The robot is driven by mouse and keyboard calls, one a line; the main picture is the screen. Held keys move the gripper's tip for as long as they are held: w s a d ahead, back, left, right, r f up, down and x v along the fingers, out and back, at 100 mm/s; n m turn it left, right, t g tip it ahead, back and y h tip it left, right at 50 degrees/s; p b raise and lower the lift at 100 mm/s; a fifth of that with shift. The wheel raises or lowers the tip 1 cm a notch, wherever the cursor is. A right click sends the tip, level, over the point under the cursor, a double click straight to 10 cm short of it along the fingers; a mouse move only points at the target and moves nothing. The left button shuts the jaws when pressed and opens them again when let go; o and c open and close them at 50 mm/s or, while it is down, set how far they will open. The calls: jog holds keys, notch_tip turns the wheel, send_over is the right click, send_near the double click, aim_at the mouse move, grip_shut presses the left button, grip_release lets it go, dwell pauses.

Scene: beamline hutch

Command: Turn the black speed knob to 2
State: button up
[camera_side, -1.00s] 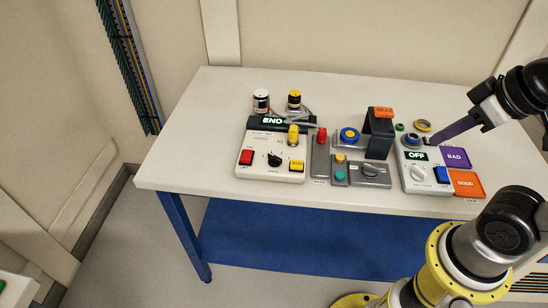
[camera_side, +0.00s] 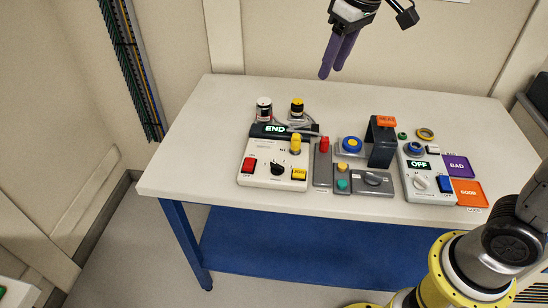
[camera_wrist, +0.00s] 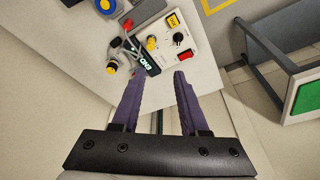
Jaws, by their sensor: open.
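The black knob (camera_side: 277,169) sits on the front middle of a white control box (camera_side: 262,149) at the table's left, in the side view. In the wrist view the knob (camera_wrist: 179,37) shows near the top, on the box beyond my fingertips. Its pointer and scale marks are too small to read. My gripper (camera_side: 333,72) hangs high above the back of the table, well apart from the box. Its two purple fingers are apart and empty, also in the wrist view (camera_wrist: 153,76).
A red switch (camera_side: 249,164), a yellow button (camera_side: 299,174) and an upright yellow part (camera_side: 295,144) flank the knob. A red-topped grey block (camera_side: 324,146) stands right of the box. A second box with an OFF display (camera_side: 419,164) is farther right. The table's left end is clear.

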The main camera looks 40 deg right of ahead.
jog(key=w+a+f+g, duration=0.2)
jog(key=w+a+f, duration=0.3)
jog(key=w+f, duration=0.25)
jog(key=n+g, duration=0.1)
send_over(274, 163)
notch_tip(274, 163, down, 7)
notch_tip(274, 163, down, 13)
jog(key=shift+r, duration=0.1)
grip_shut()
